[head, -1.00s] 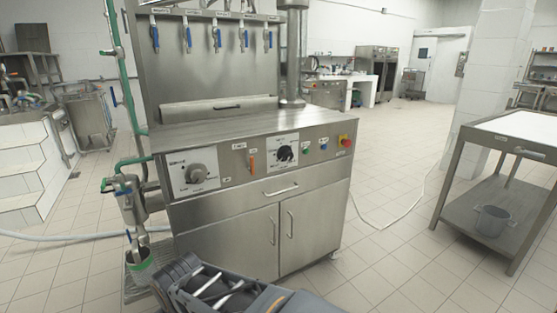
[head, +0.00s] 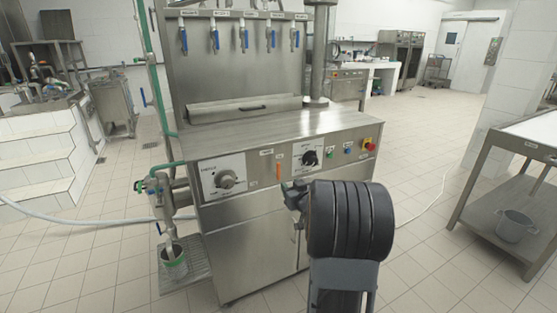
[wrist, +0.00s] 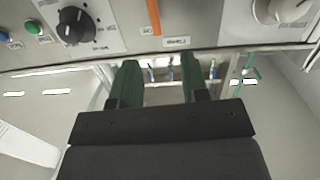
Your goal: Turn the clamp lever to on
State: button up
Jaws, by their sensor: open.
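The orange lever (head: 279,172) sits on the machine's front panel, between a grey dial and a black dial. It stands about upright in the head view. In the wrist view the orange lever (wrist: 153,16) shows at the top, just beyond and between the fingertips, with small labels beside it that I cannot read surely. My gripper (wrist: 160,72) is open and empty, its two green fingers apart and pointing at the panel. In the head view my gripper (head: 294,190) is just below and right of the lever, apart from it. The wrist blocks part of the cabinet front.
The grey dial (head: 226,180) is left of the lever and the black dial (head: 310,158) right. A red emergency button (head: 367,145) is at the panel's right end. A green pipe (head: 157,70) runs up the machine's left side. A steel table (head: 512,180) stands right; open floor lies between.

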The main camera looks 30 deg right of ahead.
aim_at(279, 167)
jog(key=shift+t+y, duration=0.3)
jog(key=shift+t, duration=0.4)
jog(key=w+d, duration=0.1)
jog(key=w, duration=0.3)
jog(key=w+d, duration=0.1)
jog(key=w, duration=0.3)
jog(key=w+d+r, duration=0.1)
jog(key=w, duration=0.4)
jog(key=shift+d, duration=0.25)
jog(key=shift+f, duration=0.1)
grip_shut()
